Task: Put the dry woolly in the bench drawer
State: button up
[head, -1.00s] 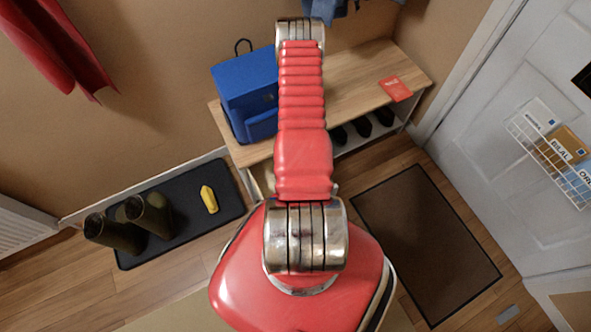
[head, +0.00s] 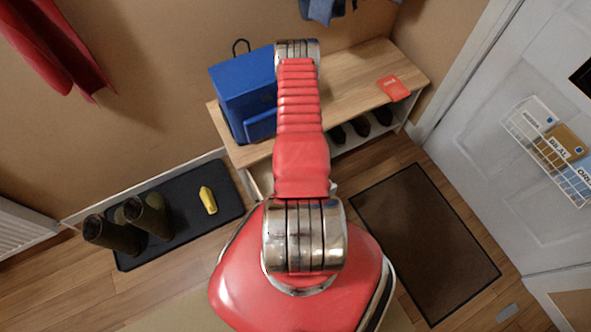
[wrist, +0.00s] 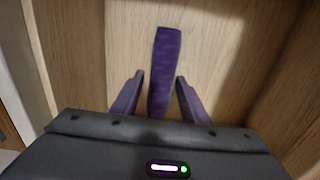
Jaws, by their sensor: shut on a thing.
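In the wrist view, a narrow purple soft-looking thing (wrist: 166,62), perhaps the woolly, stands up between the two purplish fingers of my gripper (wrist: 160,85). My gripper is shut on it. Pale wooden walls and a wooden surface (wrist: 225,50) surround it closely, like the inside of a drawer. In the head view my own arm hides my gripper and the held thing. The bench (head: 350,75) stands against the back wall. A pale part, seemingly the bench drawer (head: 263,178), shows below its left front, mostly hidden by my arm. Whether the thing is dry cannot be told.
A blue box-like bag (head: 243,90) and a red card (head: 393,88) are on the bench, with dark shoes (head: 361,127) beneath. Boots (head: 148,215) and a yellow object (head: 208,200) are on a black tray (head: 180,243). A brown doormat (head: 425,245) lies right.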

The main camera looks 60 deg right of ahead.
jog(key=shift+f, duration=0.25)
jog(key=o, duration=1.1)
jog(key=shift+c, duration=0.2)
notch_tip(320, 180, up, 12)
jog(key=shift+r, duration=0.15)
dwell(1.0)
jog(key=shift+r, duration=0.1)
